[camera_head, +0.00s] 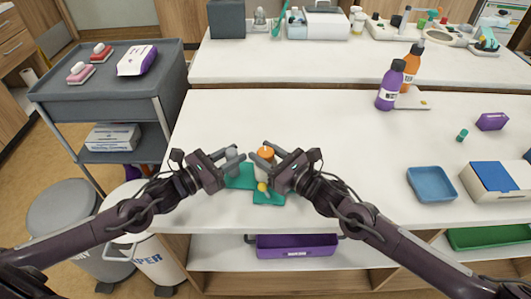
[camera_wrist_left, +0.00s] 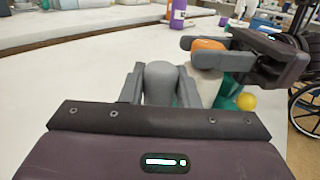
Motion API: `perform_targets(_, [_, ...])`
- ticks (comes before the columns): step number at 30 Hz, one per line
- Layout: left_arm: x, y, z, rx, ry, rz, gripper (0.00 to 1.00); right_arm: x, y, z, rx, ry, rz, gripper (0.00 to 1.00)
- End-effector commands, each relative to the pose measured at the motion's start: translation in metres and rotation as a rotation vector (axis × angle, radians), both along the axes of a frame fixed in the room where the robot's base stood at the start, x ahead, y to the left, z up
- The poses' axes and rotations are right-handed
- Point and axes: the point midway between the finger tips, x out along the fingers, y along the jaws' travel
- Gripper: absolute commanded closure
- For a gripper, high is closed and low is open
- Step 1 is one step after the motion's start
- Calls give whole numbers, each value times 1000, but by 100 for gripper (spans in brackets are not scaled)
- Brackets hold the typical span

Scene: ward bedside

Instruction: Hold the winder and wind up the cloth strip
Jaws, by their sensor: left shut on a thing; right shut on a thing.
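My left gripper (camera_head: 236,158) is shut on a grey rounded piece (camera_wrist_left: 160,80), which looks like part of the winder. It also shows in the head view (camera_head: 232,151). My right gripper (camera_head: 263,162) is shut on an orange-topped, cream-sided piece (camera_wrist_left: 208,46), close beside the grey one. I cannot tell whether the two pieces join. Green cloth-like material (camera_head: 239,182) lies on the white table below the grippers, with a second green patch (camera_head: 268,199) nearer the front edge. A small yellow ball-like piece (camera_head: 262,187) shows by it. The fingers hide part of the held pieces.
The white table (camera_head: 330,130) is clear behind the grippers. Purple (camera_head: 390,87) and orange (camera_head: 411,70) bottles stand at the back right. A blue tray (camera_head: 432,184) and a blue-and-white box (camera_head: 497,181) are at the right. A grey cart (camera_head: 105,85) stands left.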

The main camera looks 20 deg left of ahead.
Motion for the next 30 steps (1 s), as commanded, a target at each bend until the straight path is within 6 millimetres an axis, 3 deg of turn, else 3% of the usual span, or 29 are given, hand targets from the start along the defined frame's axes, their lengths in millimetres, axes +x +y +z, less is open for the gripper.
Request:
perform_targets(12, [0,0,0,0,0,0,100,0,1,0,2,3,-330,86])
perform_targets(22, [0,0,0,-1,-1,-1,100,0,0,0,0,1,-351,86])
perform_targets(23, [0,0,0,-1,-1,-1,100,0,0,0,0,1,-351,62])
perform_targets(27, [0,0,0,-1,-1,-1,100,0,0,0,0,1,-350,43])
perform_targets(30, [0,0,0,-1,-1,-1,100,0,0,0,0,1,-349,42])
